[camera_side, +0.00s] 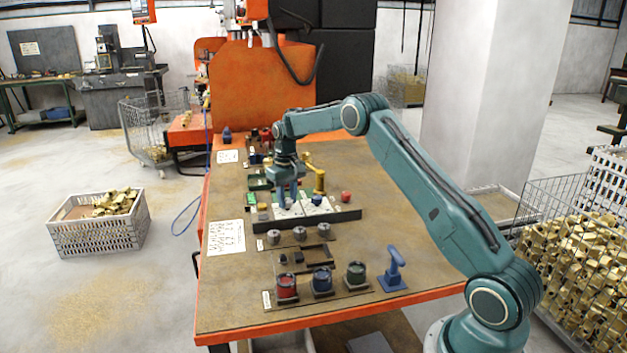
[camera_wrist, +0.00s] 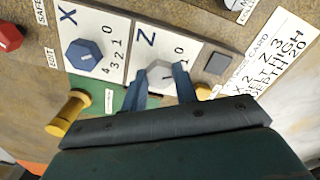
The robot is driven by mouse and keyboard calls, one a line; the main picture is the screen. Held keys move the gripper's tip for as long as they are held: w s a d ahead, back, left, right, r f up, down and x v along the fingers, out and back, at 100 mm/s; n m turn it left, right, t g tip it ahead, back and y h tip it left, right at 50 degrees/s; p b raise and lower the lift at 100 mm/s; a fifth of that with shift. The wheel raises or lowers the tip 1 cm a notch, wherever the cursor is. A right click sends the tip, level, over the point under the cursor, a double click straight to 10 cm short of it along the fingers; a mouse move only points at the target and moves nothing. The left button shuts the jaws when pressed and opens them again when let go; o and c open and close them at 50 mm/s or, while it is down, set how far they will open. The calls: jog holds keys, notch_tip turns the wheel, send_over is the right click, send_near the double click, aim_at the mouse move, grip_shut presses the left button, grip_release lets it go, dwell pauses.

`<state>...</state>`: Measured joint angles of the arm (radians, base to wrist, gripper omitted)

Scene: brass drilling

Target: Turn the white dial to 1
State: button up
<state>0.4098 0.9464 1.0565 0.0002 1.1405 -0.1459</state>
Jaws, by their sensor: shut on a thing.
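The white dial (camera_wrist: 158,72) sits on a white plate marked Z (camera_wrist: 180,45), with the figures 0 and 1 visible beside it. My gripper (camera_wrist: 165,82) points down with its two blue fingers on either side of this dial, shut on it. In the side view my gripper (camera_side: 287,201) is low over the white plates, and the white dial is hidden or too small to make out. I cannot tell exactly which figure the dial points at; the fingers and wrist cover part of its scale.
A blue dial (camera_wrist: 85,53) on a plate marked X (camera_wrist: 103,22) stands beside the Z plate. A grey square button (camera_wrist: 217,62) and a printed card (camera_wrist: 272,62) lie on the other side.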

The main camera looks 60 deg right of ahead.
aim_at(287, 200)
jog(key=shift+w, duration=0.1)
jog(key=o, duration=1)
jog(key=shift+r, duration=0.1)
notch_tip(287, 200, up, 14)
jog(key=shift+f, duration=0.15)
